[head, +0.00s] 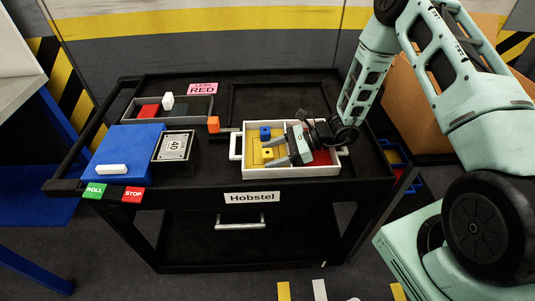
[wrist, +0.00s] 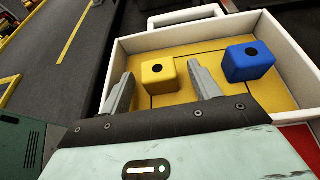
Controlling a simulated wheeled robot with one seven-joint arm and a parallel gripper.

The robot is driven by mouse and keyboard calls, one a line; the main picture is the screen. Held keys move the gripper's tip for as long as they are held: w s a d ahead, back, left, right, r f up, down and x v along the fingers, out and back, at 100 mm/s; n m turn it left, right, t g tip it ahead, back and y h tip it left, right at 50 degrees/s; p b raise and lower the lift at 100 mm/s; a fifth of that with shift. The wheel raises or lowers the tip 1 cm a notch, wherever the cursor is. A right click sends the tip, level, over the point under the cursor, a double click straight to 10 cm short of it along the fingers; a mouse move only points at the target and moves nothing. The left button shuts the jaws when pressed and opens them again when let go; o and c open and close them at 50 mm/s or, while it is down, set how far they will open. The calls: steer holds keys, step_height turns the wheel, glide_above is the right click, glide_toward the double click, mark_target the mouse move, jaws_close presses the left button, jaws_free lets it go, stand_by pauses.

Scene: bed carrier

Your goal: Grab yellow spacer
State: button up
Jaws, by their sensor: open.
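The yellow spacer (wrist: 159,75) is a small yellow block with a dark hole in its top. It stands on the yellow floor of the white tray (wrist: 291,47), and it also shows in the head view (head: 267,153). My gripper (wrist: 163,86) is open, with one finger to the left of the yellow spacer and the other to its right. Gaps show between the spacer and both fingers. A blue spacer (wrist: 249,61) with a dark hole stands to the right of the right finger, apart from it. In the head view my gripper (head: 283,154) reaches into the tray from the right.
The white tray (head: 290,172) sits on a black cart (head: 215,77) and has a red section (head: 322,157) at right.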

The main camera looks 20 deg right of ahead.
steer(key=c, duration=1.1)
steer(key=shift+o, duration=0.2)
